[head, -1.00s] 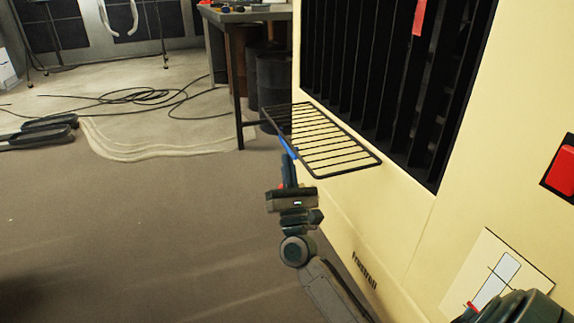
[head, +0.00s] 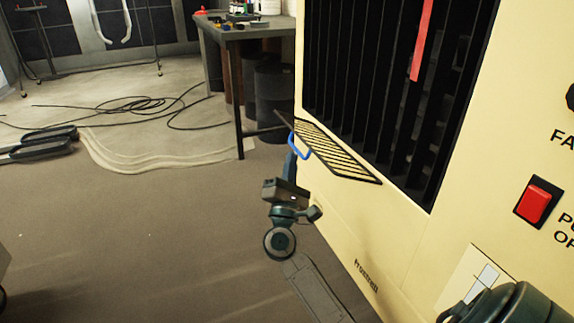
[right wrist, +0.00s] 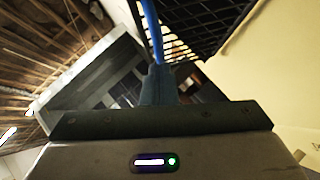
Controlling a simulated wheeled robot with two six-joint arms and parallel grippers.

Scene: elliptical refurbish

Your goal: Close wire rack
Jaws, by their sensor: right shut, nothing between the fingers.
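The black wire rack (head: 335,153) juts from the front of the cream machine (head: 400,235), just below its dark slatted opening (head: 375,90). It appears narrow and tilted in the head view. My right gripper (head: 299,143) is shut and empty, its blue fingers against or very close to the rack's outer left part; exact contact is hard to tell. In the right wrist view the blue fingers (right wrist: 152,30) reach up beside the rack's dark grid (right wrist: 205,25). My left gripper is not in view.
The machine has a red switch (head: 538,204) at right. A workbench (head: 245,32) with small items stands behind the rack, with dark drums (head: 268,95) under it. Black cable (head: 150,100) lies on the floor.

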